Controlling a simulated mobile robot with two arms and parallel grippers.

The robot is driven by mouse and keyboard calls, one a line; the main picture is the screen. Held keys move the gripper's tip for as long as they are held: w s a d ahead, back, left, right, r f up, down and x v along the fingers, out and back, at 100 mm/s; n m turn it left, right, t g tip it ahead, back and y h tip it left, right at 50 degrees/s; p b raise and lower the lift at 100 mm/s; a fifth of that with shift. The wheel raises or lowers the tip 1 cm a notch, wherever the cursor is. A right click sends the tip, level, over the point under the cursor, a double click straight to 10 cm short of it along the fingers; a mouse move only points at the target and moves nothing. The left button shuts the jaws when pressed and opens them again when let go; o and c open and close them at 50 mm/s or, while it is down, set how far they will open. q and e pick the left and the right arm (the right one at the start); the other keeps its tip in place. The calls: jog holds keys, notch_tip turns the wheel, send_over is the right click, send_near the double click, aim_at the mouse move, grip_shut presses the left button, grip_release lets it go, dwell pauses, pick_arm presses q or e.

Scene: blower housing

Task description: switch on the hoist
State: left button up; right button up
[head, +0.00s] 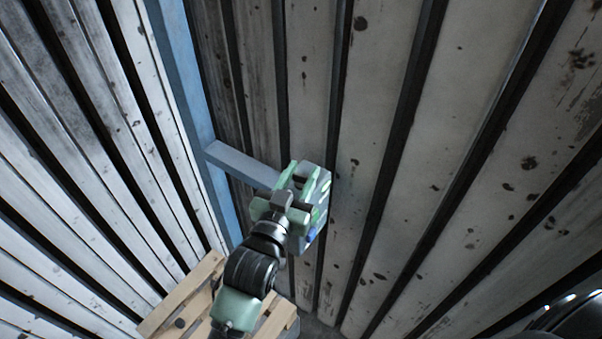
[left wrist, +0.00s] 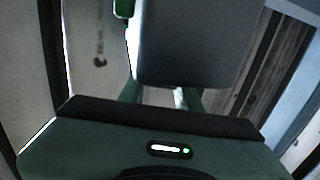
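A grey box (head: 322,176) sits at the end of a grey-blue bar that comes out of a blue post. I take it for the hoist's control box; its face is mostly hidden by my left gripper. My left gripper (head: 303,186), green with dark parts, is right at the box in the head view. In the left wrist view a large grey box surface (left wrist: 195,40) fills the upper middle and covers much of the gripper's fingers. Whether they touch or grip it cannot be told. A small blue patch (head: 311,236) shows at the box's lower edge. My right gripper is not in view.
The blue post (head: 182,70) and the bar (head: 243,165) stand close to my left arm. A wooden pallet or crate (head: 178,303) lies below. Pale slatted walls rise left and right. A dark curved object (head: 570,315) is at the lower right.

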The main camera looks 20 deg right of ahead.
pick_arm(q)
grip_shut()
jog(key=shift+r+m+g+h, duration=0.1)
jog(key=shift+m+g+h, duration=0.4)
jog(key=shift+h, duration=0.1)
jog(key=shift+w+m+g+h, duration=0.1)
jog(key=shift+m+g+h, duration=0.2)
jog(key=shift+g, duration=0.1)
jog(key=shift+m+g+h, duration=0.5)
jog(key=shift+m+g, duration=0.1)
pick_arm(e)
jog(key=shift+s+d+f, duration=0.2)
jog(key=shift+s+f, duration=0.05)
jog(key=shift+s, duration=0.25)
pick_arm(q)
jog(key=o, duration=1.2)
grip_release()
jog(key=shift+c, duration=0.2)
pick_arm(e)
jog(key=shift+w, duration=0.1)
